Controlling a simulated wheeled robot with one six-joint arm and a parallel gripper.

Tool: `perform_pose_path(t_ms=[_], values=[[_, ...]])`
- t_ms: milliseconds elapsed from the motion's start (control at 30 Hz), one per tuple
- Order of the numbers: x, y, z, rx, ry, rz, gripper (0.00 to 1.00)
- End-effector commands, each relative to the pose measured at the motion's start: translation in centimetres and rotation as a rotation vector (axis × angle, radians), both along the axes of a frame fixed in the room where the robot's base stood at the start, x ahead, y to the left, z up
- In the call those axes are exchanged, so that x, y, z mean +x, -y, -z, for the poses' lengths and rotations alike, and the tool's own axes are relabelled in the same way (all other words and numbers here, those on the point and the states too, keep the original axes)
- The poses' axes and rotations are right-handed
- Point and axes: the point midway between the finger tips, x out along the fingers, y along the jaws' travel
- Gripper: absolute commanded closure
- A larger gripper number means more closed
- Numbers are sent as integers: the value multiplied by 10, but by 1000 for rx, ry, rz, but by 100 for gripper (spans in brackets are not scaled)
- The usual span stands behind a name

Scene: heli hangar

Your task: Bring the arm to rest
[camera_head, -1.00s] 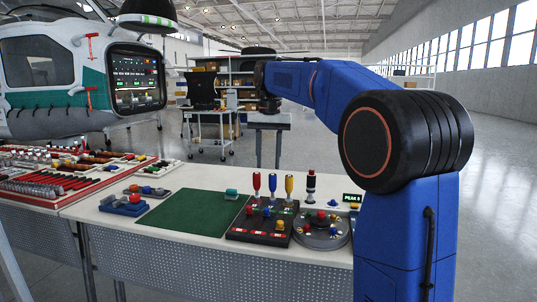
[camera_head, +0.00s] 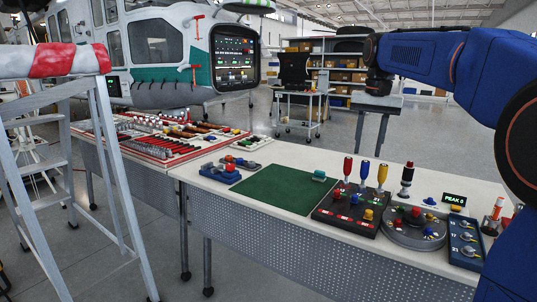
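My blue arm comes in from the right edge, its upper part reaching left above the workbench. Its end, with my gripper (camera_head: 378,86), is a dark shape in front of the shelf, well above and behind the bench top. The fingers are too small and dark to tell whether they are open or shut. I see nothing held there. The white workbench (camera_head: 225,190) below carries a green mat (camera_head: 285,192) and a dark tray (camera_head: 352,212) with red, blue and yellow screwdrivers standing at its back.
A round grey turntable (camera_head: 412,230) and a blue box (camera_head: 466,240) stand at the bench's right. A red-edged tool table (camera_head: 160,152) adjoins its left. A stepladder (camera_head: 105,150) stands at front left, a helicopter (camera_head: 160,60) behind. Floor beyond the bench is partly clear.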

Motion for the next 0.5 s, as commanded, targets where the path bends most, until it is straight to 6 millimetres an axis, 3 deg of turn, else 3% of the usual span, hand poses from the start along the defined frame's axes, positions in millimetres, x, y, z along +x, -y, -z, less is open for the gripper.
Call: perform_pose_path(t_ms=[33, 267, 500], values=[[-16, -2, 3, -3, 15, -15, 64], [-80, -11, 29, -17, 82, -93, 64], [-147, -17, 67, -37, 154, -174, 64]])
